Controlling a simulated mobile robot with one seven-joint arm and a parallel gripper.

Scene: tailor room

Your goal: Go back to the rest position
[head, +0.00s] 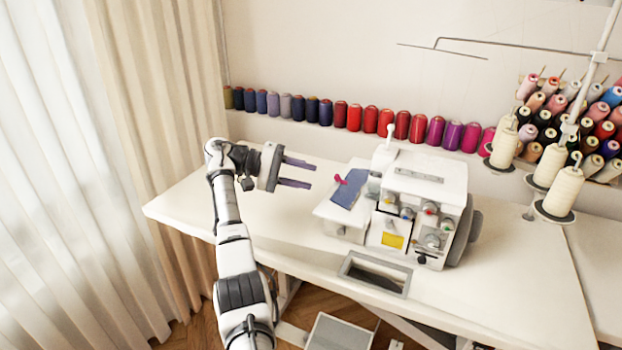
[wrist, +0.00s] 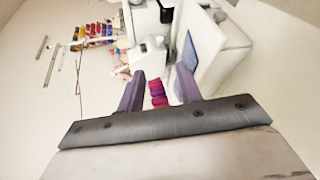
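My gripper (head: 297,173) is over the left part of the white table, to the left of the sewing machine. Its two purple-grey fingers point right and stand apart with nothing between them. In the wrist view my gripper (wrist: 160,85) also shows its fingers spread, with thread spools visible in the background between them. The arm rises from the bottom of the head view, with the elbow part over the table's front edge.
A white sewing machine (head: 425,185) with a blue cloth (head: 350,188) on its left side stands on the table (head: 480,300). A row of coloured spools (head: 371,120) lines the back wall. Large cream cones (head: 561,189) stand at right. Curtains (head: 160,100) hang at left.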

